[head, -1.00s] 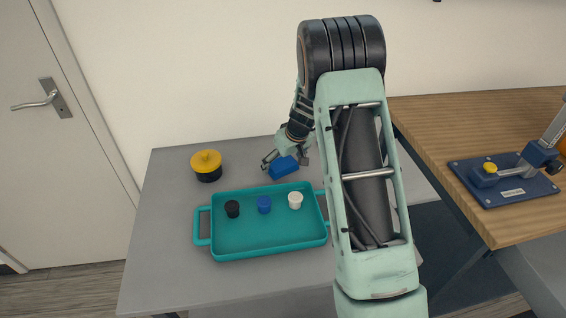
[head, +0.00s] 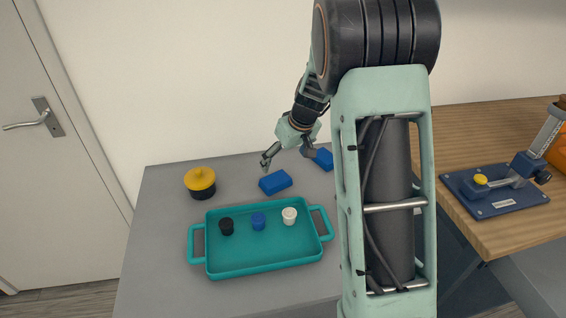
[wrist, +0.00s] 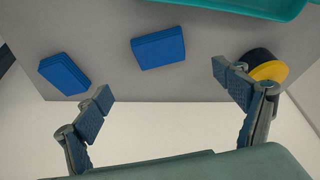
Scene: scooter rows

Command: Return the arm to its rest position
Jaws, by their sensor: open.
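My gripper (head: 286,152) is open and empty in the head view, raised above the back of the grey table. In the wrist view its two fingers (wrist: 168,88) are spread wide with nothing between them. One blue block (head: 275,182) lies on the table behind the teal tray. A second blue block (head: 322,158) lies farther back and right, partly hidden by my arm. Both blocks also show in the wrist view, beyond the fingertips and apart from them.
A yellow-lidded black pot (head: 200,183) stands left of the blocks. A wooden table (head: 455,150) at right carries a blue-based device (head: 497,199). A wall is close behind.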

